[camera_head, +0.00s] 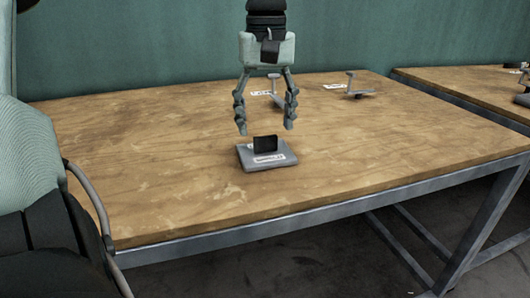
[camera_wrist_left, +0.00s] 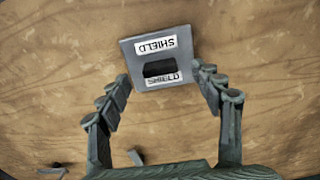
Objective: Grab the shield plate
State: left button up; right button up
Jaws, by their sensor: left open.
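The shield plate (camera_head: 267,158) is a grey square plate with a dark upright block on top and white labels. It lies flat on the wooden table in the head view. In the left wrist view the plate (camera_wrist_left: 126,52) shows two labels reading SHIELD, with the dark block (camera_wrist_left: 158,68) between them. My left gripper (camera_head: 265,130) points down, open and empty, just above the plate. In the wrist view its fingers (camera_wrist_left: 174,98) spread to either side of the plate's near edge, with nothing between the tips. My right gripper is not in view.
The wooden table (camera_head: 150,200) is mostly clear around the plate. Behind the gripper stand two small grey fixtures, one at the middle (camera_head: 277,98) and one to the right (camera_head: 358,94), with white labels beside them. A second table (camera_head: 470,90) stands at the right.

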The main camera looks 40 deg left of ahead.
aim_at(265, 137)
pick_arm(q)
notch_tip(265, 137, down, 4)
jog(key=shift+w+a+f, duration=0.1)
jog(key=shift+w+a, duration=0.05)
grip_shut()
dwell(0.4)
